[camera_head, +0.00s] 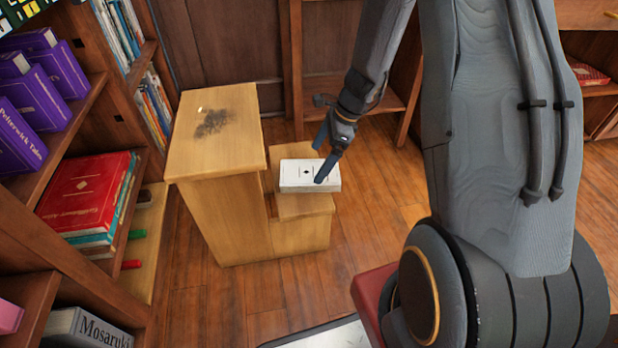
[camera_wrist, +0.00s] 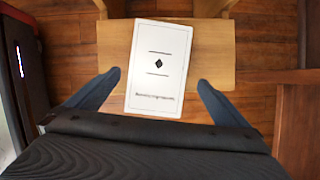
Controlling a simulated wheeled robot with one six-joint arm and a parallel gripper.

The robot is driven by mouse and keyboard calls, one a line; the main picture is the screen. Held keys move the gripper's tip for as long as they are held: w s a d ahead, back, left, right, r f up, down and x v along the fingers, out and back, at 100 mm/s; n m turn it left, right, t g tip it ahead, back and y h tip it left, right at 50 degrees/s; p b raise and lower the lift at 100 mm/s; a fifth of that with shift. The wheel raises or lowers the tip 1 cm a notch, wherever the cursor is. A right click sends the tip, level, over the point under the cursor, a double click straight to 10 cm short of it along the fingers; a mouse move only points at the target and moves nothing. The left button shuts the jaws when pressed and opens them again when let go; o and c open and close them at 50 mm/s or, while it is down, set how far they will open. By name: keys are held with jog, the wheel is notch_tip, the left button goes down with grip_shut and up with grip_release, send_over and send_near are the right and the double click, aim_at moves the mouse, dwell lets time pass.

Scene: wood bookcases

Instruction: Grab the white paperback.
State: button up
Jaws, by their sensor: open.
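The white paperback (camera_head: 308,176) lies flat on the lower step of a wooden step stool (camera_head: 217,135). In the wrist view the white paperback (camera_wrist: 158,70) shows its cover with a small black diamond, two short lines and a line of text at the near end. My gripper (camera_head: 322,158) is above the book in the head view. In the wrist view my gripper (camera_wrist: 158,88) is open, with one blue finger to the left of the book and one to the right. Gaps show between the fingers and the book's sides. The exact height of the fingertips is hard to tell.
The stool's taller top, with a dark smudge, rises left of the book. A bookcase (camera_head: 75,110) with purple books (camera_head: 30,97) and a red book (camera_head: 85,195) stands at the left. Wooden shelving is behind. Bare floor (camera_head: 370,205) lies right of the stool.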

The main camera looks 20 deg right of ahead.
aim_at(311, 172)
jog(key=shift+b+x, duration=1.85)
jog(key=shift+x, duration=0.7)
jog(key=shift+s+a, duration=0.1)
jog(key=shift+s, duration=0.05)
jog(key=c, duration=1.2)
